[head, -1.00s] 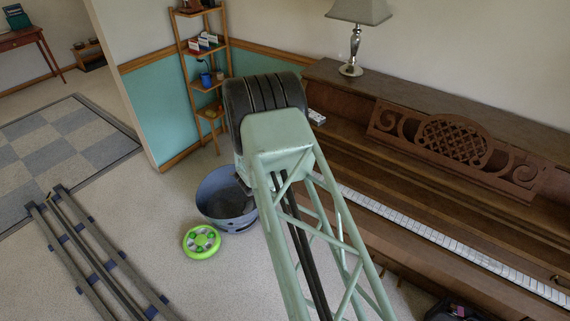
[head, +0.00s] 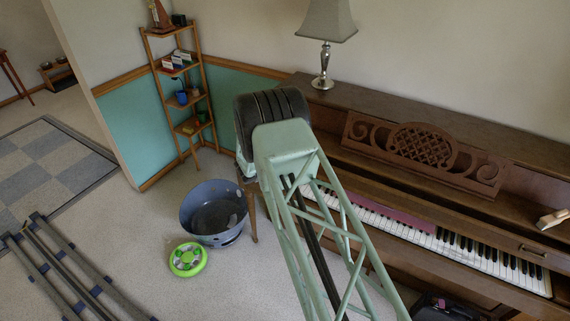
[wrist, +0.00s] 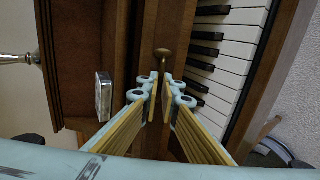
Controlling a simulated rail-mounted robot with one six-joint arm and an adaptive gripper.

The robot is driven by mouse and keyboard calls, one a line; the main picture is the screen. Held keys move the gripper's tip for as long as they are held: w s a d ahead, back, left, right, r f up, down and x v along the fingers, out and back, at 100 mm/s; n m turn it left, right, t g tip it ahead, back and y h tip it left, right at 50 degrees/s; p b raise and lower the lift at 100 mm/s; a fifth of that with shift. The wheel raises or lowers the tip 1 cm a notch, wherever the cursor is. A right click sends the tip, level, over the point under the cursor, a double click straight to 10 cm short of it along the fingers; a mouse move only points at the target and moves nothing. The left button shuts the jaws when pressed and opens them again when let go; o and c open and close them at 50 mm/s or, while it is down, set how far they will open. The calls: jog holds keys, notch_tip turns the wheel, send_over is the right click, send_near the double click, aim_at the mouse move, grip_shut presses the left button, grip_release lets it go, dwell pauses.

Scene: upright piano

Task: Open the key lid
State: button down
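The upright piano's brown key lid (head: 455,218) is pushed back. A long row of white and black keys (head: 470,248) shows in front of it, with a red strip behind part of the row. A brass handle (head: 533,250) sits near the lid's right end. In the wrist view another brass handle (wrist: 163,53) runs down between the fingertips of my gripper (wrist: 161,88), which are close together around it. The contact itself is partly hidden. The keys (wrist: 225,50) lie right of the fingers. In the head view my arm hides the gripper.
A lamp (head: 323,75) and a carved music stand (head: 420,147) are on the piano. A brush-like object (head: 553,218) lies at its right. A blue-grey tub (head: 213,212), a green disc (head: 188,259) and a corner shelf (head: 180,85) stand left. A small silver box (wrist: 103,95) is near my gripper.

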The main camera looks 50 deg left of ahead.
jog(key=shift+w+a+r+p, duration=0.15)
jog(key=shift+w, duration=0.3)
jog(key=shift+w+a+r+p, duration=0.15)
jog(key=shift+w, duration=0.3)
jog(key=c, duration=2.9)
grip_release()
jog(key=shift+r, duration=0.1)
jog(key=shift+s, duration=0.1)
jog(key=shift+v, duration=5.9)
